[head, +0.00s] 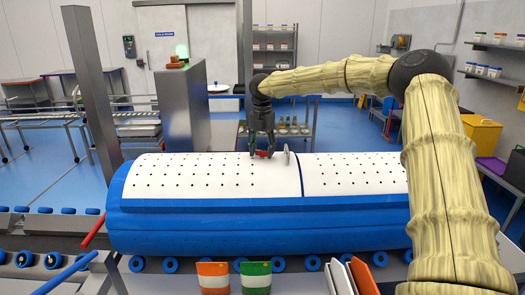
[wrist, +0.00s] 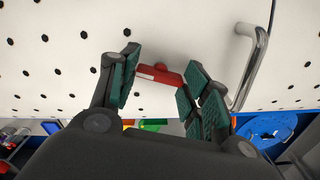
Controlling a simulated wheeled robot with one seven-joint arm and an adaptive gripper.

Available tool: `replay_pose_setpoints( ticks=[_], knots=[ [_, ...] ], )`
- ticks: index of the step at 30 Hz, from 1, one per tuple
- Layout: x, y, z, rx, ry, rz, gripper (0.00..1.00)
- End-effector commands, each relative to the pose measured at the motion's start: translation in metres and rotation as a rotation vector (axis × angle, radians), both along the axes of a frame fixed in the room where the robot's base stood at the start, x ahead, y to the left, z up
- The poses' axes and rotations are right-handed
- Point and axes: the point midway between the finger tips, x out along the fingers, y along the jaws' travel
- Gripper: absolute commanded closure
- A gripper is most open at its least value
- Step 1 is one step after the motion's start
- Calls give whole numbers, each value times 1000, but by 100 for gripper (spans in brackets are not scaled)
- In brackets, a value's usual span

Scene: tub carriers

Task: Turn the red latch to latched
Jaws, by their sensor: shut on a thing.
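The red latch (head: 263,154) sits on top of the white, hole-dotted lid (head: 215,178) of the long blue tub (head: 240,230). My gripper (head: 262,150) points down over the lid with its fingers at the latch. In the wrist view the red latch (wrist: 160,75) lies between the two green-padded fingers of my gripper (wrist: 160,68), which are shut on it. The latch bar runs across the gap from finger to finger. Its pivot and any latched mark are hidden or too small to tell.
A metal handle (head: 288,155) stands up from the lid just right of my gripper; it also shows close by in the wrist view (wrist: 250,65). A grey pillar (head: 184,105) rises behind.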

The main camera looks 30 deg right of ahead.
Motion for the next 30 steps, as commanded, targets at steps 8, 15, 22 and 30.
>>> replay_pose_setpoints(
  ticks=[8,15,22,30],
  knots=[
    [0,-1,0,-1,-2,-264,77],
    [0,-1,-1,-1,-2,-492,77],
    [1,0,0,-2,-3,-710,77],
    [1,0,-1,-1,-2,-955,77]
  ],
)
